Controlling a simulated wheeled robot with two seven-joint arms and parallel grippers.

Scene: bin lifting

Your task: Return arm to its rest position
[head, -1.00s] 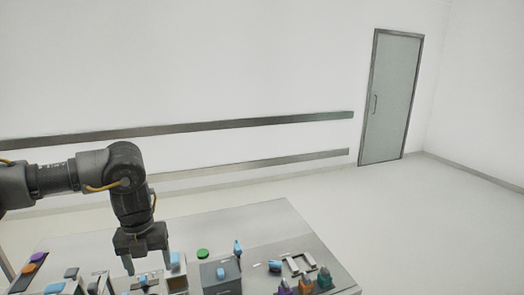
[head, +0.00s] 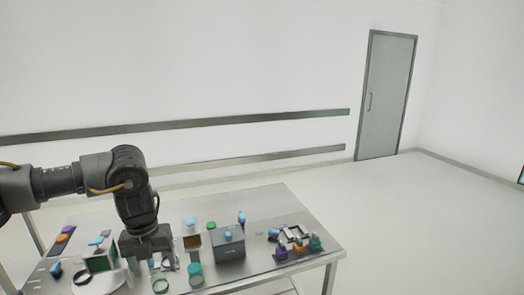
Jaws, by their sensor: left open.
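My left arm comes in from the left and bends down over the table (head: 275,216). My left gripper (head: 152,268) is at the end of it, pointing down, open, low over the left-middle part of the table among small items. Nothing shows between its fingers, though the fingertips are small and partly mixed with the items behind. My right gripper is not in view.
A teal-lidded jar (head: 195,275) is close to the gripper. Open floor lies right of the table, toward a door (head: 385,95).

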